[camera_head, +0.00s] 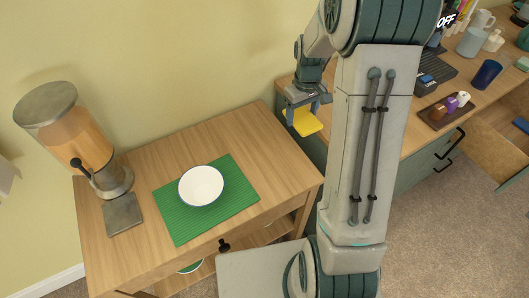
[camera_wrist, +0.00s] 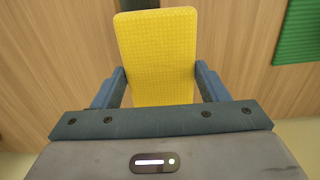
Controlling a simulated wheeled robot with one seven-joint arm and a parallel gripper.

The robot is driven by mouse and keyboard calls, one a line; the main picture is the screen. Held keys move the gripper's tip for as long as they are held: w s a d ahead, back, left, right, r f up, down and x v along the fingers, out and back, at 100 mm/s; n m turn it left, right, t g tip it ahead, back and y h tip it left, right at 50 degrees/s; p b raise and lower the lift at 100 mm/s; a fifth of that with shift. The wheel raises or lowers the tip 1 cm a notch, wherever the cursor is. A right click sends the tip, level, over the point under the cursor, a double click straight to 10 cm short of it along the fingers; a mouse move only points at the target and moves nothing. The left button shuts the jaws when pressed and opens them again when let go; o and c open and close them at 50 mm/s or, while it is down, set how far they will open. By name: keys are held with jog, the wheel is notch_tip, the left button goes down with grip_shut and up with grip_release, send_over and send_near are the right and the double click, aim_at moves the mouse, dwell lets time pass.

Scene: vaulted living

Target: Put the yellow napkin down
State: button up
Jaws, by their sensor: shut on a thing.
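The yellow napkin (camera_wrist: 156,62) is a flat, textured rectangle held between the fingers of my gripper (camera_wrist: 160,85) in the wrist view. In the head view the napkin (camera_head: 303,121) hangs below my gripper (camera_head: 303,104), to the right of the small wooden table (camera_head: 243,130) and near the gap beside the longer wooden counter. I cannot tell its exact height. My arm hides part of the area just right of it.
A green mat (camera_head: 165,211) with a white bowl (camera_head: 201,186) lies on the small table. A dispenser (camera_head: 82,145) stands at its left end. The longer counter (camera_head: 411,137) holds a brown tray (camera_head: 437,118), a blue cup (camera_head: 486,74) and other items.

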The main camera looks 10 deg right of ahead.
send_over(279, 161)
notch_tip(279, 161, down, 6)
jog(key=shift+w+a+f+p, duration=0.1)
jog(key=shift+p, duration=0.2)
jog(key=shift+f, duration=1.95)
jog(key=shift+f, duration=0.2)
jog(key=o, duration=0.9)
jog(key=shift+o, duration=0.2)
jog(key=shift+r, duration=0.1)
